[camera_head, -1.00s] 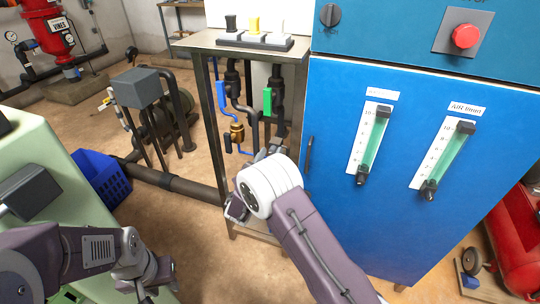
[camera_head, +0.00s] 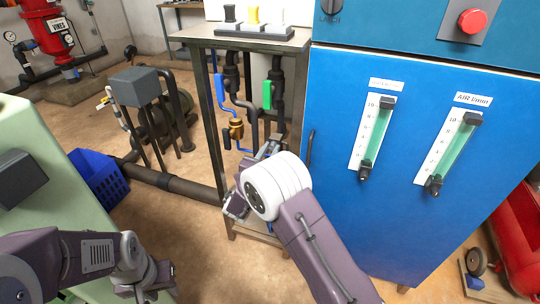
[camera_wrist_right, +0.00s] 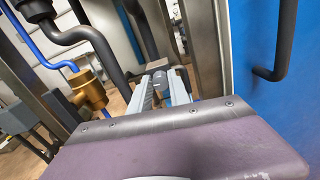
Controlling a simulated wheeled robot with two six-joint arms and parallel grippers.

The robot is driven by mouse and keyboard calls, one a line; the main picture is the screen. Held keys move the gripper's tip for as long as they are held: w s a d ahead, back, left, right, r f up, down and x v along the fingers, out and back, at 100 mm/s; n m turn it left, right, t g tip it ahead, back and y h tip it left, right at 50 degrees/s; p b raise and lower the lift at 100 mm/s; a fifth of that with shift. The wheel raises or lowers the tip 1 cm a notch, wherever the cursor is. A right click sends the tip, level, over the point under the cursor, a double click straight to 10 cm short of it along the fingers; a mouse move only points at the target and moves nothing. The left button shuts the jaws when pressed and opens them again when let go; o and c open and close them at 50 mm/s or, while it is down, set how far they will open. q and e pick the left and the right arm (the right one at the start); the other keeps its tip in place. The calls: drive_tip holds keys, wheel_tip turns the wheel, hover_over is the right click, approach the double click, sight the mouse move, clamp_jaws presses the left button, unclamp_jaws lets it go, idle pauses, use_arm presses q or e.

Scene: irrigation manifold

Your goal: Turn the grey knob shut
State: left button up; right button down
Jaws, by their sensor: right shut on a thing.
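A small grey knob (camera_wrist_right: 159,77) shows between the fingertips in the right wrist view. My right gripper (camera_wrist_right: 160,88) is shut on it, one pale finger on each side. In the head view my right gripper (camera_head: 270,148) reaches in under the steel table, below the green-handled valve (camera_head: 267,95) and right of the brass fitting (camera_head: 236,128). The knob is hidden there by my gripper and wrist. My left gripper (camera_head: 157,279) hangs low at the left, away from the pipes; its fingers are too unclear to judge.
A blue cabinet (camera_head: 340,220) with two flow gauges stands close on the right of my right arm; its dark handle (camera_wrist_right: 282,40) is near. The steel table's leg (camera_head: 213,130) and a blue-handled valve (camera_head: 220,88) are left. A blue crate (camera_head: 100,180) sits on the floor.

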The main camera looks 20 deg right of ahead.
drive_tip(key=m+b, duration=0.3)
drive_tip(key=b, duration=0.1)
drive_tip(key=f+m+b, duration=0.1)
drive_tip(key=m+b, duration=0.3)
drive_tip(key=b, duration=0.1)
drive_tip(key=shift+s+d, duration=0.1)
drive_tip(key=shift+r+m+b, duration=0.15)
drive_tip(key=shift+m+b, duration=4.75)
drive_tip(key=shift+b, duration=2.9)
drive_tip(key=c, duration=1.2)
unclamp_jaws()
drive_tip(key=shift+r, duration=0.1)
drive_tip(key=shift+c, duration=0.2)
